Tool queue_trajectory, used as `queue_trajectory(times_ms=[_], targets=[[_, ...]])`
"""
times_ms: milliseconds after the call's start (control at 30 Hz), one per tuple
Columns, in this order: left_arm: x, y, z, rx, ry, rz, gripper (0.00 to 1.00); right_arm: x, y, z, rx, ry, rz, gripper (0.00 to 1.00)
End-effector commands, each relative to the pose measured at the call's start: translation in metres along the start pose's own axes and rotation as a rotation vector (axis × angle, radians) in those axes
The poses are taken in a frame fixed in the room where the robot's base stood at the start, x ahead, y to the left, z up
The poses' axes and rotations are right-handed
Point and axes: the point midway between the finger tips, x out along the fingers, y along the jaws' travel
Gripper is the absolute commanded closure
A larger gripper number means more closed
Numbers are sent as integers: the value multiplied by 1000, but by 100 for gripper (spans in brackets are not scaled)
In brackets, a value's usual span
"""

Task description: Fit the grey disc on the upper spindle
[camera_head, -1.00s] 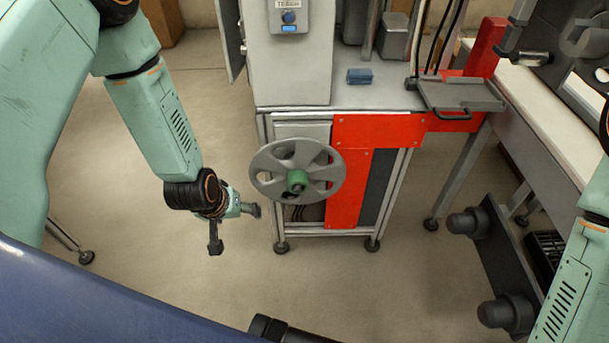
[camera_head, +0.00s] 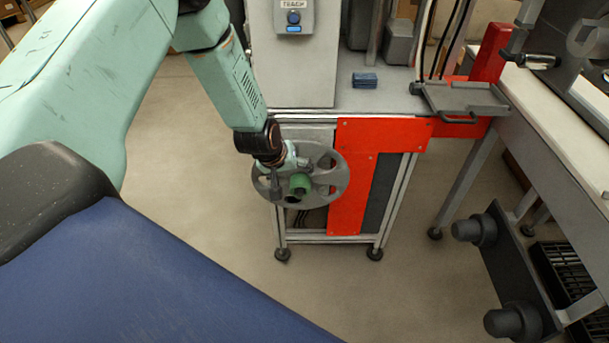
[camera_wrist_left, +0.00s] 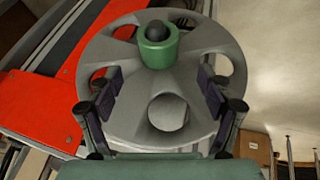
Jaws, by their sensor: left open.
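The grey disc (camera_head: 343,180) is a wide reel with round holes, mounted upright at the front of the cabinet. A green hub (camera_head: 300,184) with a dark rounded tip (camera_wrist_left: 157,31) sits at its middle. My left gripper (camera_head: 290,178) is open in front of the disc, beside the hub. In the left wrist view its fingers (camera_wrist_left: 158,95) straddle part of the disc (camera_wrist_left: 160,85) below the hub; I cannot tell whether they touch it. The upper spindle (camera_head: 474,229) is a dark stub on a dark panel at the right, bare. My right gripper is out of view.
A lower dark spindle (camera_head: 512,322) is on the same panel (camera_head: 503,262). The cabinet has a red front (camera_head: 350,185) and a grey top with a blue block (camera_head: 364,80). A white-topped bench (camera_head: 560,130) is on the right. The floor between cabinet and panel is clear.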

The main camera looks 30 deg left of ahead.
Motion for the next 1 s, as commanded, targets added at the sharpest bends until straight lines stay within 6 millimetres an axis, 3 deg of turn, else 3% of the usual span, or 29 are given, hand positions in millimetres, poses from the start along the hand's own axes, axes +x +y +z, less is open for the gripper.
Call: queue_trajectory(times_ms=[267,700,1000], targets=[[5,-7,5,-42,-35,-11,21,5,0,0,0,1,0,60],[52,-9,8,-41,-34,-12,21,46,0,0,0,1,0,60],[74,-8,9,-39,-36,-11,21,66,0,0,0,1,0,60]])
